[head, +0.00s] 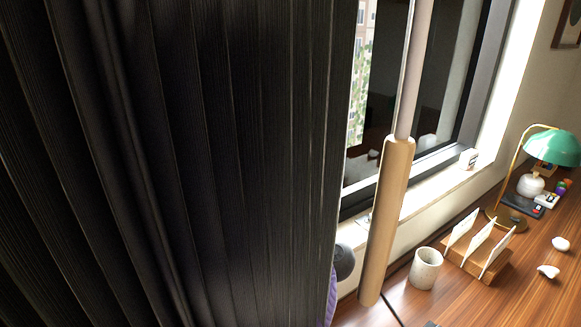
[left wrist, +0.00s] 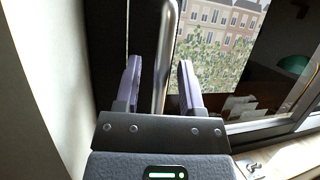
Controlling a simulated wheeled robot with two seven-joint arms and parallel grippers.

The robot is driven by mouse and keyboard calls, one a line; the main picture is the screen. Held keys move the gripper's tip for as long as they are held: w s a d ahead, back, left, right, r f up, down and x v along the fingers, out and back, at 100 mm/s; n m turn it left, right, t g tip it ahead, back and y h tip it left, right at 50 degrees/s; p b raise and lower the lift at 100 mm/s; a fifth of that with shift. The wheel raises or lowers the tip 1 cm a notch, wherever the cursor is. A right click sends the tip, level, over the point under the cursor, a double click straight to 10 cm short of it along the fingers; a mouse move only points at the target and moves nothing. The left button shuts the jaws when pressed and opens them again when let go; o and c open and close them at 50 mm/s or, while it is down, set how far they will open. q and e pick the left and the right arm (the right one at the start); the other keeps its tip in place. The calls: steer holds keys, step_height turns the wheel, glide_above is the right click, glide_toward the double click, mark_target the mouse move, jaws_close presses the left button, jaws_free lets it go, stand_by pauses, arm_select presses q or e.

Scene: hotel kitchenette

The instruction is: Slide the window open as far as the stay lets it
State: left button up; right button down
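The window (head: 440,80) has a dark frame; in the head view its left part is hidden behind a dark pleated curtain. In the left wrist view a grey metal bar handle (left wrist: 166,45) stands upright on a dark sash frame (left wrist: 145,35), with glass (left wrist: 225,50) to its right. My left gripper (left wrist: 159,75) is open, with its two purple fingers on either side of the handle and gaps showing at both sides. In the head view only a purple sliver of it (head: 332,298) shows past the curtain. The stay cannot be made out. My right gripper is not in view.
The curtain (head: 180,160) fills the left half of the head view. A wand with a wooden grip (head: 388,220) hangs before the window. The desk holds a cup (head: 425,269), a card rack (head: 473,258) and a green lamp (head: 552,147). A small box (head: 468,158) stands on the sill.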

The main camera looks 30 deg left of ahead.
arm_select(q)
jaws_close()
stand_by(1.2)
